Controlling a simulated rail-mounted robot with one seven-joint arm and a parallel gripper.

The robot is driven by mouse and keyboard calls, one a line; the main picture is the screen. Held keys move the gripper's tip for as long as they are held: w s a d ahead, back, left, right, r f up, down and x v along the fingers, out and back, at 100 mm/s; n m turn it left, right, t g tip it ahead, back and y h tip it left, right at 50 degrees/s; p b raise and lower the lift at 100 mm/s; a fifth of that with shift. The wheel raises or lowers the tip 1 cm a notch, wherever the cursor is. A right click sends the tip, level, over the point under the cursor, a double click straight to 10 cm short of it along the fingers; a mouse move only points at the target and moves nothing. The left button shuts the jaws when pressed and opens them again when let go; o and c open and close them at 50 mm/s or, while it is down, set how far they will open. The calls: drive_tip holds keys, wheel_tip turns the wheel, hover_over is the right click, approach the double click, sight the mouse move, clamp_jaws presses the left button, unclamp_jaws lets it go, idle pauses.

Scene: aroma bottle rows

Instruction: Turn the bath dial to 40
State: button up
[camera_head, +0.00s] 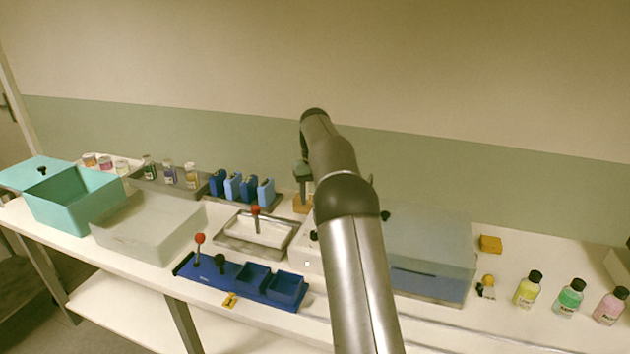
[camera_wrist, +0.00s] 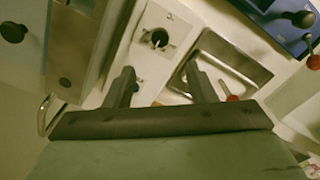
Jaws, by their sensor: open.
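The bath dial (camera_wrist: 159,39) is a round black knob with a pale pointer mark, set on a white panel (camera_wrist: 180,28) in the wrist view. Its scale numbers are too small to read. My gripper (camera_wrist: 159,69) is open and empty, its two fingers apart, with the dial showing beyond the gap between the fingertips. No contact with the dial shows. In the head view my arm covers most of the panel (camera_head: 306,263), and a bit of black at the arm's left edge may be the dial. The gripper is mostly hidden there.
A metal basin (camera_head: 226,242) with a red-tipped lever (camera_head: 255,210) lies left of the panel. In front is a blue tray (camera_head: 213,275) with another red-knobbed lever (camera_head: 200,238). A translucent-lidded tank (camera_head: 440,240) stands right of my arm. Bottles (camera_head: 570,298) stand far right.

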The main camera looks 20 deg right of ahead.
wheel_tip(320, 180, up, 5)
idle(0.7)
drive_tip(key=s+a+r+n, duration=0.1)
drive_tip(key=s+a, duration=0.7)
drive_tip(key=s, duration=0.2)
drive_tip(key=s+a+r, duration=0.1)
drive_tip(key=s+a, duration=0.6)
drive_tip(key=s, duration=0.4)
drive_tip(key=s+a+f+n, duration=0.1)
drive_tip(key=s+a+f, duration=0.25)
drive_tip(key=s, duration=0.65)
drive_tip(key=s+a+f, duration=0.2)
drive_tip(key=s+f, duration=0.3)
drive_tip(key=s, duration=0.5)
wheel_tip(320, 180, down, 6)
drive_tip(key=b, duration=0.4)
drive_tip(key=shift+s+a+f+n, duration=0.2)
drive_tip(key=shift+s+a+n, duration=0.1)
drive_tip(key=shift+s+a, duration=0.15)
